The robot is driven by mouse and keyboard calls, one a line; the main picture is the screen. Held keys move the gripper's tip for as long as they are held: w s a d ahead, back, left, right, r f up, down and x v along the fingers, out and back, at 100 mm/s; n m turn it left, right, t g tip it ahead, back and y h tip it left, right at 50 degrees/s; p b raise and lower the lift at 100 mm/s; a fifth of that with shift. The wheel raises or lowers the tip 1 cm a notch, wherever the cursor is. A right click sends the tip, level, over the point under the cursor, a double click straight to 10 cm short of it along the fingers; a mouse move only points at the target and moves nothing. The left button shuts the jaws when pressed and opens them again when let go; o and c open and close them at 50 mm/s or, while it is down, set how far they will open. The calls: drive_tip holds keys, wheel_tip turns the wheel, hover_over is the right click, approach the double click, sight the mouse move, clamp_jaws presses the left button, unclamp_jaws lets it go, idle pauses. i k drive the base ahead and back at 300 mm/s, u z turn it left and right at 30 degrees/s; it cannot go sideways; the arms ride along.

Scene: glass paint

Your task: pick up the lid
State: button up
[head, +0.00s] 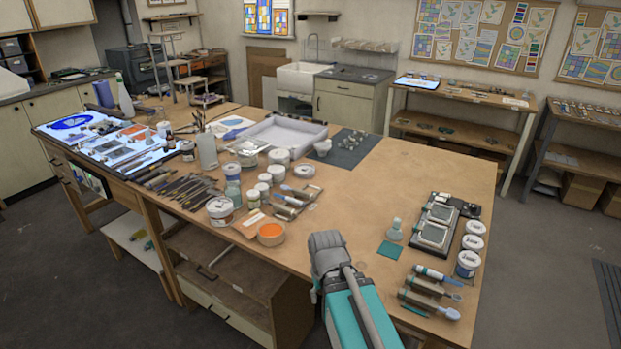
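My gripper (326,247) is the grey end of my arm, low in the middle of the picture over the front part of the wooden table. Its fingers are not clear, so I cannot tell whether it is open or shut or whether it holds anything. No loose lid can be told for sure. White lids top several jars, such as the jar (468,264) at the right and the larger jar (220,211) left of my gripper. A round pot with an orange top (271,234) stands just left of my gripper; whether that top is paint or a lid is unclear.
Small white jars (263,190) and brushes (185,188) crowd the table's left. A pale tray (284,133) lies behind. A small bottle (395,229), a teal square (390,250), a black rack (437,226) and tools (430,303) are to the right. The tabletop beyond my gripper is clear.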

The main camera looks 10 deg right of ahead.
sight(304, 169)
drive_tip(key=u, duration=0.05)
drive_tip(key=k, duration=0.7)
drive_tip(key=u, duration=1.4)
drive_tip(key=i, duration=2.3)
